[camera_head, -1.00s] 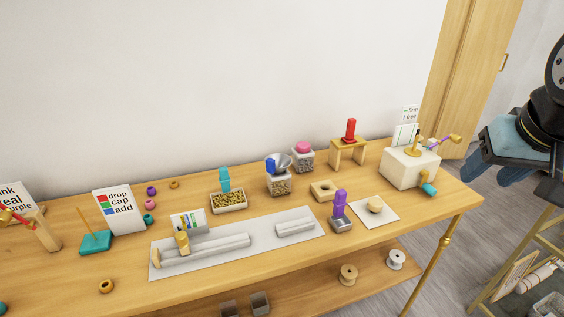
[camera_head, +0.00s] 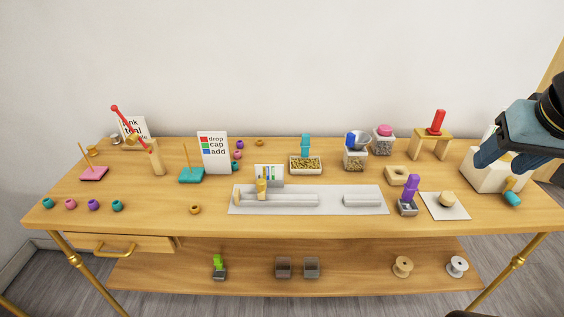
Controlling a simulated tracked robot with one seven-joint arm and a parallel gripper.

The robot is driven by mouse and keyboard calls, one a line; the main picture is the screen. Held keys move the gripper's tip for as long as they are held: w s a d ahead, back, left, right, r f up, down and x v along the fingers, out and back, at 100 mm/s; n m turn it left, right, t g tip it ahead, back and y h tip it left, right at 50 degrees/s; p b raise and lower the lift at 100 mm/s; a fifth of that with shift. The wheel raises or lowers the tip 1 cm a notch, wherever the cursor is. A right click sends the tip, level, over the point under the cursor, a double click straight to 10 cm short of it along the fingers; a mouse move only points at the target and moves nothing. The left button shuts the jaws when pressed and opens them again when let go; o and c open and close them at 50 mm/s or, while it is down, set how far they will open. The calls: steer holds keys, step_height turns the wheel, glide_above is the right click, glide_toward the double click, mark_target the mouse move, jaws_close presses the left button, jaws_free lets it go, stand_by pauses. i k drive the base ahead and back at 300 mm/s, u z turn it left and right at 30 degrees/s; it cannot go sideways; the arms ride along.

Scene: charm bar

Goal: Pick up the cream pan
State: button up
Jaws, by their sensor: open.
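A shallow cream pan (camera_head: 305,171) filled with gold bits stands on the wooden table, back of centre. A teal upright handle (camera_head: 305,146) rises at its back. It is the only cream tray-like pan I make out. My gripper (camera_head: 499,160) is at the far right, in front of the view of the white box. Its blue fingers are apart, with nothing seen between them. It is well to the right of the pan and not touching it.
The table (camera_head: 330,222) holds a grey mat (camera_head: 335,207) in front of the pan, a sign (camera_head: 213,152) to its left, and a funnel jar (camera_head: 355,160) to its right. A wooden stand (camera_head: 430,143) with a red block and a white box (camera_head: 485,178) stand further right.

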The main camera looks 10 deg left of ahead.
mark_target(304, 164)
steer(key=u, duration=0.6)
steer(key=k, duration=1.3)
steer(key=z, duration=0.25)
steer(key=i, duration=1.8)
steer(key=u, duration=0.75)
